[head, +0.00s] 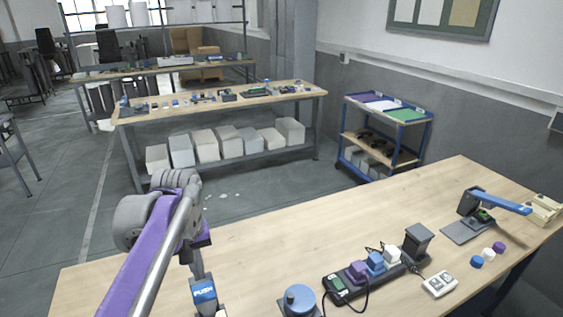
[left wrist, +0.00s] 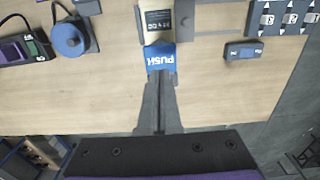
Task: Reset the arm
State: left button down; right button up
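My left arm comes in from the left of the head view, with its gripper (head: 199,272) pointing down over the near table. In the left wrist view the two fingers of the gripper (left wrist: 160,80) lie close together and look shut. Their tips are at the near end of a blue tab marked PUSH (left wrist: 159,58), which also shows in the head view (head: 204,292). I cannot tell whether the tips touch it. A stand with a raised blue lever arm (head: 498,201) is at the right of the table. My right gripper is in neither view.
A blue round knob (head: 299,298), a black strip (head: 340,287) with purple, blue and white plugs, and a white switch box (head: 440,284) stand on the near table (head: 330,225). Its middle is clear. A cart (head: 385,135) and another workbench (head: 220,103) stand behind.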

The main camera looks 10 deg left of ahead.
pick_arm(q)
jog(key=s+d+f+m+t, duration=0.3)
jog(key=s+f, duration=0.3)
jog(key=f, duration=0.1)
jog(key=s+d+f+m+t, duration=0.2)
jog(key=s+d+f+m, duration=0.1)
jog(key=s+f, duration=0.3)
jog(key=shift+s+d+f+t, duration=0.2)
jog(key=shift+d+f+t, duration=0.15)
jog(key=shift+f+t, duration=0.1)
dwell(0.7)
